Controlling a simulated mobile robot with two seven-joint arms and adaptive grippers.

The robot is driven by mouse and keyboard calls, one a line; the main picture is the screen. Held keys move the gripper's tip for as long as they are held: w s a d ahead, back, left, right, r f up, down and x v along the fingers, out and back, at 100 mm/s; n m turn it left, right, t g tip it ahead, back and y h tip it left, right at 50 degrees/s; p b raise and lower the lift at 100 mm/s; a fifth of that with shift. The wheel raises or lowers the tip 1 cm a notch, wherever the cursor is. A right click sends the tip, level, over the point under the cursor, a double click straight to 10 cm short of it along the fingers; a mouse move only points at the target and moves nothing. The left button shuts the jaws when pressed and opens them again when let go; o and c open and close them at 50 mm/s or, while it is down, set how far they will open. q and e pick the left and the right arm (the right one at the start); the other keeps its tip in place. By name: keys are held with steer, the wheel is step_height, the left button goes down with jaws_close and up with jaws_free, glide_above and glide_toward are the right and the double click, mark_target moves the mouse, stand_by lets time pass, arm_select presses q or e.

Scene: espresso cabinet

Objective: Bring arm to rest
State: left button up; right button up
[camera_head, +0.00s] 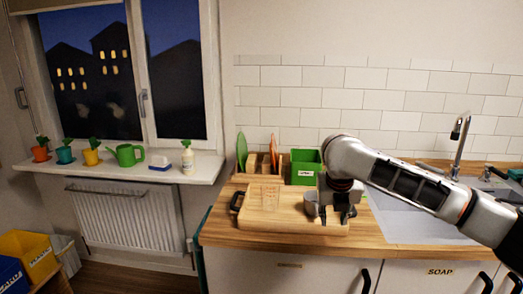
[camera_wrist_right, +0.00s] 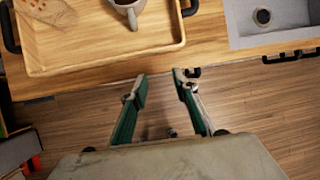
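My right arm reaches in from the right in the head view, and its right gripper (camera_head: 337,213) points down near the counter's front edge. In the right wrist view the two green-padded fingers of the right gripper (camera_wrist_right: 160,88) stand apart with nothing between them. A grey cup (camera_head: 311,204) stands on the wooden tray (camera_head: 255,226), just left of the gripper in the head view. In the wrist view the cup (camera_wrist_right: 128,8) holds dark liquid and lies beyond the fingertips, apart from them. My left gripper is not in view.
A clear patterned container (camera_head: 265,195) stands on the tray. A green box (camera_head: 304,168) and a rack with plates (camera_head: 255,162) stand behind. The sink (camera_head: 410,225) and faucet (camera_head: 461,132) are at right. Wooden floor (camera_wrist_right: 75,125) lies below the fingers in the wrist view.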

steer(key=s+a+f+m+y, duration=0.35)
steer(key=a+f+m, duration=0.2)
steer(key=f, duration=0.35)
steer(key=s+a+f+m+t+y, duration=0.1)
steer(key=s+a+f+m+y, duration=0.1)
steer(key=s+a+f+m, duration=0.45)
steer(key=s+a+f+m+y, duration=0.25)
steer(key=a+f, duration=0.25)
steer(key=f, duration=0.5)
steer(key=s+d+f+m+t+h, duration=0.1)
steer(key=s+d+f+m+t, duration=0.1)
steer(key=s+d+f+m, duration=0.3)
steer(key=s+d+f+m+t+h, duration=0.2)
steer(key=s+d+f+m, duration=0.4)
steer(key=s+d+m, duration=0.5)
steer(key=s+d+t, duration=0.1)
steer(key=s, duration=0.4)
steer(key=shift+d+h, duration=0.15)
steer(key=shift+h, duration=0.15)
